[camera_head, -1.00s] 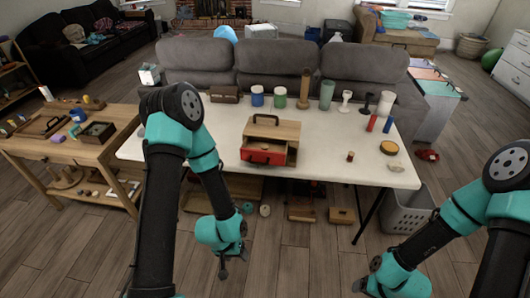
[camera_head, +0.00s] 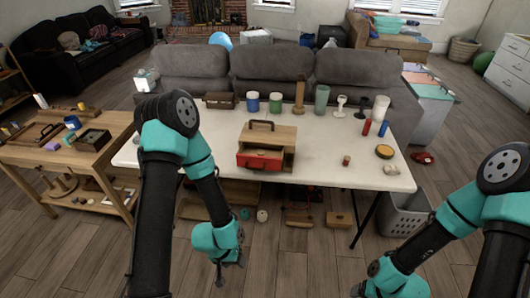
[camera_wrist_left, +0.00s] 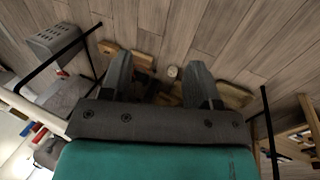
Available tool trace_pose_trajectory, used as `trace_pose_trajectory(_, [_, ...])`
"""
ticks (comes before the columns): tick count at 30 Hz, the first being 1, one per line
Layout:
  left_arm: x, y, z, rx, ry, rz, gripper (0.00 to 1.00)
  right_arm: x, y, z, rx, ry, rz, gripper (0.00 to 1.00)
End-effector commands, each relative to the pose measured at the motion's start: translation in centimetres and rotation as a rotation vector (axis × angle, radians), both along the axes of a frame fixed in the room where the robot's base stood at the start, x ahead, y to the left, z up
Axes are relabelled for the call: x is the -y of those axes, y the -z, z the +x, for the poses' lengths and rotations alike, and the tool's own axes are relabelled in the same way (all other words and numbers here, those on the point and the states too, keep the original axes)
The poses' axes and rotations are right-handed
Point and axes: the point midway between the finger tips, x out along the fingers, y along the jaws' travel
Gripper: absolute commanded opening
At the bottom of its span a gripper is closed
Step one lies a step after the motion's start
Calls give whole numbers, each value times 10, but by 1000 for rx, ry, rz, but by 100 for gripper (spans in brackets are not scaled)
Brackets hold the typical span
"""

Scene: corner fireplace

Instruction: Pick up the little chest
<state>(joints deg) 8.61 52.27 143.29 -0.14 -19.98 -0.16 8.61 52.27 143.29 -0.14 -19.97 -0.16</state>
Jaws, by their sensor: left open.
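A small dark brown chest (camera_head: 219,100) stands at the back left of the white table (camera_head: 335,150), close to the grey sofa. A wooden box with a top handle and a red drawer front (camera_head: 260,161) stands nearer the table's front edge. I cannot tell for sure which is the little chest. My left gripper (camera_head: 229,263) is open and empty, low in front of the table and apart from both. Its two spread fingers (camera_wrist_left: 159,82) show over the floor in the left wrist view. My right gripper is at the bottom edge, its fingers mostly hidden.
A blue-banded jar (camera_head: 253,101), a green jar (camera_head: 276,102), a wooden cylinder (camera_head: 299,95) and a green glass (camera_head: 321,99) line the table's back. Small items lie at its right. A wooden side table (camera_head: 75,150) stands left. A grey basket (camera_head: 405,215) stands on the floor right.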

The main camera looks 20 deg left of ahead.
Motion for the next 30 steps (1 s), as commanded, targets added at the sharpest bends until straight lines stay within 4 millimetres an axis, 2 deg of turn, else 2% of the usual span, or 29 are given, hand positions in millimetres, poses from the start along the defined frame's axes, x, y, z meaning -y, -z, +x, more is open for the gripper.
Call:
trace_pose_trajectory(11, [0,0,0,0,0,0,56,0,0,0,0,0,0,75])
trace_pose_trajectory(20, [0,0,0,0,0,0,29,0,0,0,0,0,0,75])
trace_pose_trajectory(30, [3,-2,6,5,29,-9,29,0,0,0,0,0,0,75])
